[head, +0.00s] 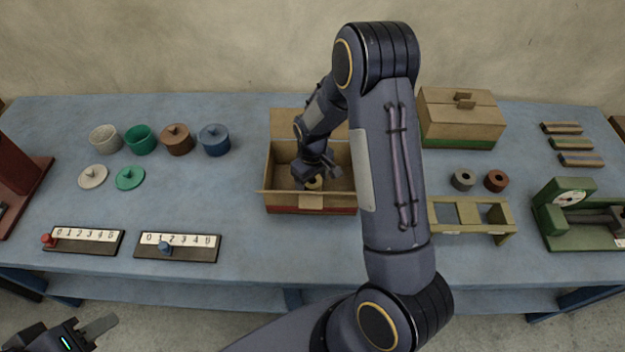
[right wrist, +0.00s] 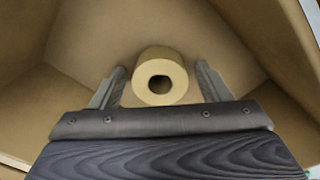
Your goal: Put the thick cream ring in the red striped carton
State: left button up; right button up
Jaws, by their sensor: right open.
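The open red striped carton (head: 283,203) stands in the middle of the blue table, a red band along its base. The thick cream ring (right wrist: 160,76) lies inside it on the cardboard floor, its hole facing the wrist camera. It also shows in the head view, just below my right gripper (head: 318,174). My right gripper reaches down into the carton, its jaws apart, one finger on each side of the ring; in the right wrist view I see gaps between ring and fingers. My left gripper (head: 95,330) is low at the left, in front of the table, only partly in view.
A closed carton with a green band (head: 458,137) stands at the back right. Lidded pots and slider scales (head: 178,246) occupy the left. My right arm hides table right of the carton.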

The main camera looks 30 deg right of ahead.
aim_at(313, 180)
jog(key=shift+r, duration=0.6)
notch_tip(313, 180, up, 11)
jog(key=s+a+r+m+t+y, duration=0.1)
jog(key=s+r, duration=0.2)
jog(key=s, duration=0.1)
jog(key=s+a+r+t+y, duration=0.1)
jog(key=s+r, duration=0.3)
jog(key=s+a+r+m+t+y, duration=0.1)
jog(key=s+r, duration=0.2)
jog(key=s, duration=0.1)
jog(key=shift+r+m+b, duration=0.15)
jog(key=shift+m+b, duration=0.15)
jog(key=s+a+r+m+t, duration=0.1)
jog(key=s+a, duration=0.3)
jog(key=s, duration=0.6)
jog(key=shift+s+a+m+t+y, duration=0.3)
jog(key=shift+s+m+t+y, duration=0.1)
jog(key=shift+t, duration=0.4)
